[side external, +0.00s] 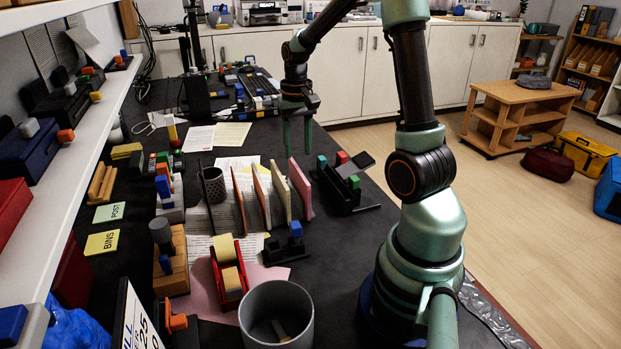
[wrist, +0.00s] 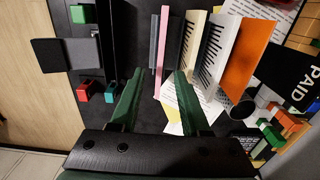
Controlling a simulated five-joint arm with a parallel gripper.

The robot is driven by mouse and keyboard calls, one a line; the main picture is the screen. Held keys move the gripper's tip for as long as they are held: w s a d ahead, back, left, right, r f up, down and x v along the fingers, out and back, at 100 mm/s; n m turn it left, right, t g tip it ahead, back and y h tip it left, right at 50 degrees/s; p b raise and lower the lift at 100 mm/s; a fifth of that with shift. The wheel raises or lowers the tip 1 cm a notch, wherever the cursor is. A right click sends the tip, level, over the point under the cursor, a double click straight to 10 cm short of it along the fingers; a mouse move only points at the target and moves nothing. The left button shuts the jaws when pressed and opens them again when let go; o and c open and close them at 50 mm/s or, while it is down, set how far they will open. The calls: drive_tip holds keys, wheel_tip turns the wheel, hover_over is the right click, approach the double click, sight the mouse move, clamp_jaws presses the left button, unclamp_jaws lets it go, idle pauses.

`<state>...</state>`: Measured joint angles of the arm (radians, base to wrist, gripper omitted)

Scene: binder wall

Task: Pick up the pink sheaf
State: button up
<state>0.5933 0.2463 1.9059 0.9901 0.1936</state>
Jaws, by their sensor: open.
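The pink sheaf (side external: 302,190) stands upright on the dark desk, at the right end of a row of thin upright sheaves. In the wrist view the pink sheaf (wrist: 162,50) shows as a narrow strip. My gripper (side external: 297,148) points down just above the sheaf's top edge. In the wrist view my gripper (wrist: 159,72) is open, with the strip lying in the gap between its fingertips. I see no contact with either finger. A cream sheaf (side external: 280,190) stands to its left, with a gap between them.
An orange-brown sheaf (side external: 262,196) stands further left in the row. A black holder with coloured blocks (side external: 345,185) is close on the right. A mesh pen cup (side external: 213,185), a red tape dispenser (side external: 229,277) and a grey bin (side external: 276,318) occupy the left and front.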

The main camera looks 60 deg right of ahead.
sight(299, 170)
drive_tip(key=shift+s+a+f, duration=0.1)
drive_tip(key=shift+f, duration=1.75)
drive_tip(key=shift+s+a+f, duration=0.1)
drive_tip(key=shift+f, duration=1.7)
drive_tip(key=shift+f, duration=0.2)
clamp_jaws()
